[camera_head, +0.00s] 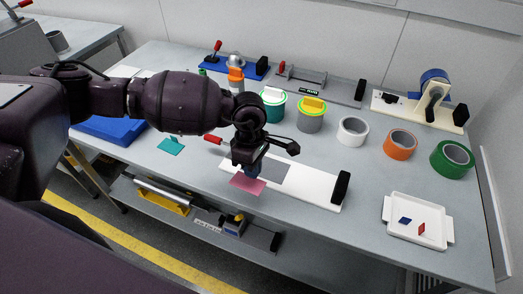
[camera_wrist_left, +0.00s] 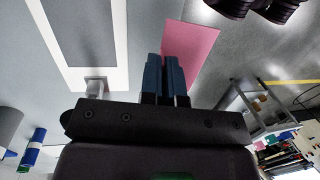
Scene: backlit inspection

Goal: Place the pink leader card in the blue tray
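The pink leader card (camera_head: 247,184) is at the front edge of the white splicing plate, below my left gripper (camera_head: 249,172). In the left wrist view the pink card (camera_wrist_left: 192,45) reaches out from the blue fingertips of the left gripper (camera_wrist_left: 164,70). The two fingers are nearly together, with the card's near end at them, so the gripper looks shut on it. The blue tray (camera_head: 112,130) is at the left end of the table, partly hidden behind my left arm. My right gripper is not in view.
The white plate (camera_head: 312,187) has a grey area and a black end block. A teal card (camera_head: 171,146) lies between it and the blue tray. Several tape rolls stand behind. A white tray (camera_head: 400,234) at the right holds a blue and a red card.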

